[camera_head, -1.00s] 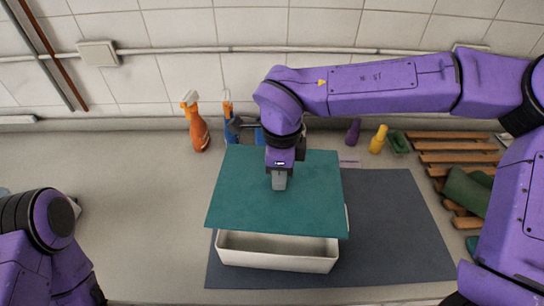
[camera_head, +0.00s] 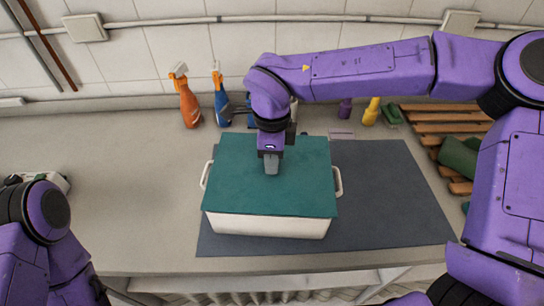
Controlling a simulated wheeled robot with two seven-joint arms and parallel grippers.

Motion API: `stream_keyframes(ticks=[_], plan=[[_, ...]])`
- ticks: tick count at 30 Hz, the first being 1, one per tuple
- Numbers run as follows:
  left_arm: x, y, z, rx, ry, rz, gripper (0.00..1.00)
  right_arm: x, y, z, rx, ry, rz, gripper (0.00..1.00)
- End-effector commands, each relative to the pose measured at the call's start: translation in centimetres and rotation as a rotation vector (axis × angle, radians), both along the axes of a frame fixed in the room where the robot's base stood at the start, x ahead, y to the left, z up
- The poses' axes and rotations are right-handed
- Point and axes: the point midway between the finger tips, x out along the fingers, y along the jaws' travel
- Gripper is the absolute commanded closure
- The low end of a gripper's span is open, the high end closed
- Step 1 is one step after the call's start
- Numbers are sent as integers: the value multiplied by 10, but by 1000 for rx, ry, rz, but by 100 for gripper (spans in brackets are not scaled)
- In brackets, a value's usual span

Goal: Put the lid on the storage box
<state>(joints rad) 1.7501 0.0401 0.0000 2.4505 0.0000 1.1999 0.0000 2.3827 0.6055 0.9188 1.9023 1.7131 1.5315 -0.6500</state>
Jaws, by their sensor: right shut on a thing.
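The teal lid (camera_head: 240,190) lies over the top of the white storage box (camera_head: 265,226) and covers its opening. The box's front wall shows below the lid's front edge, and a handle shows at each side. The lid looks level and roughly lined up with the box; whether it is fully seated I cannot tell. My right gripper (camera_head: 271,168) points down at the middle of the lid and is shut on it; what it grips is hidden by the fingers. My left arm is at the lower left, and its gripper is out of the frame.
The box stands on a dark grey mat (camera_head: 390,200). A wooden rack (camera_head: 445,116) is at right. The counter at left is mostly clear.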

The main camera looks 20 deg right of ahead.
Motion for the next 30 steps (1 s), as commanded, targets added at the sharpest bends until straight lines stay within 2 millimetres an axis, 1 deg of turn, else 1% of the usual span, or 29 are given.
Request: stream_keyframes(ticks=[30], plan=[[0, 0, 4, 0, 0, 0, 64, 0, 1, -5, -1, 0, -1, 100]])
